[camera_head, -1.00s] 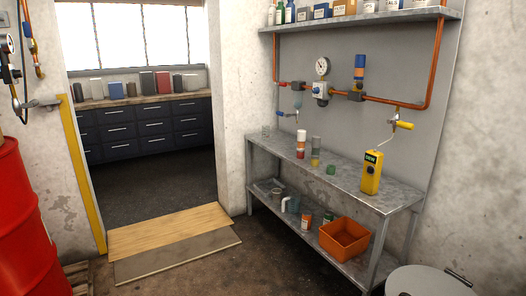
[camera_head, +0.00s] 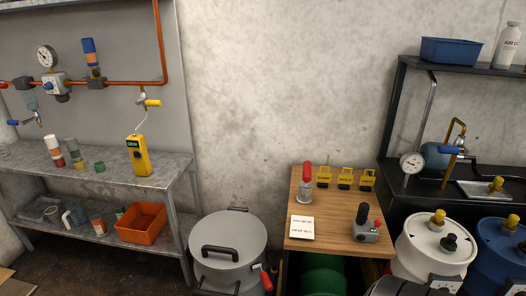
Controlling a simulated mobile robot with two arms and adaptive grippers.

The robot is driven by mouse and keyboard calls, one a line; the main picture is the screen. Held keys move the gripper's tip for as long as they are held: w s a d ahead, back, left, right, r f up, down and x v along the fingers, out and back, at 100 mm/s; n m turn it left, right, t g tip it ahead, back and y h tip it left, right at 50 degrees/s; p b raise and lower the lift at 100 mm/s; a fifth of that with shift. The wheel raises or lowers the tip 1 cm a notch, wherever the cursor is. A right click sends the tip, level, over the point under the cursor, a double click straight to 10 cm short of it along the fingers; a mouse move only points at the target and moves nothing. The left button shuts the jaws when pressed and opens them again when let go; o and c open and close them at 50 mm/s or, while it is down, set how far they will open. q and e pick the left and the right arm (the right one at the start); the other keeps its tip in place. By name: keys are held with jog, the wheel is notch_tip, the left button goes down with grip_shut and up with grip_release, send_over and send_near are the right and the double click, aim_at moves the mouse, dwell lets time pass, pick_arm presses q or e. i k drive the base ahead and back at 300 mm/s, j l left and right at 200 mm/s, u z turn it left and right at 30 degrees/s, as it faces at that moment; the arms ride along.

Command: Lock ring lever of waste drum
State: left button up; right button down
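A light grey drum (camera_head: 227,252) stands on the floor at the lower middle, with a flat lid and a dark handle (camera_head: 220,252) on top. A red-handled lever (camera_head: 266,281) shows at the drum's right side near the bottom edge. The drum's lower part is cut off, so I cannot tell how the lever sits against the ring. A white drum (camera_head: 432,250) and a blue drum (camera_head: 494,250), both with yellow caps, stand at the right. Neither of my grippers is in view.
A metal bench (camera_head: 90,185) with an orange bin (camera_head: 143,222) stands left. A black shelf (camera_head: 400,112) is at the right.

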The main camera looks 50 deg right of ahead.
aim_at(268, 285)
jog(key=z, duration=1.55)
